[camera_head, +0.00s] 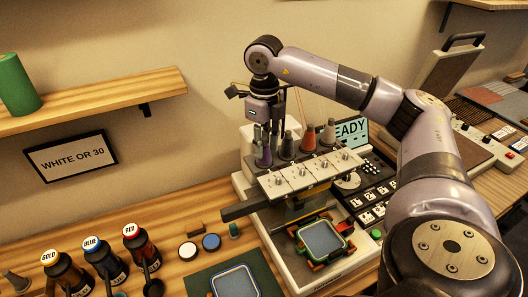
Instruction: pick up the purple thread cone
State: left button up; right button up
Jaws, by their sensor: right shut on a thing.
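The purple thread cone (264,157) stands at the left end of the row of cones on top of the embroidery machine (246,185). My right gripper (265,137) points down from above and is shut on the upper part of this cone. The fingers hide the cone's top. I cannot tell whether its base is still touching its seat. My left gripper is not in view.
A dark cone (287,147), an orange cone (309,140) and a pale cone (328,134) stand close to the right. Paint bottles (138,246) stand at the lower left. A shelf (95,98) juts out at the upper left.

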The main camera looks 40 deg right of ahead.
jog(key=c, duration=0.4)
jog(key=shift+o, duration=0.2)
jog(key=shift+r, duration=0.1)
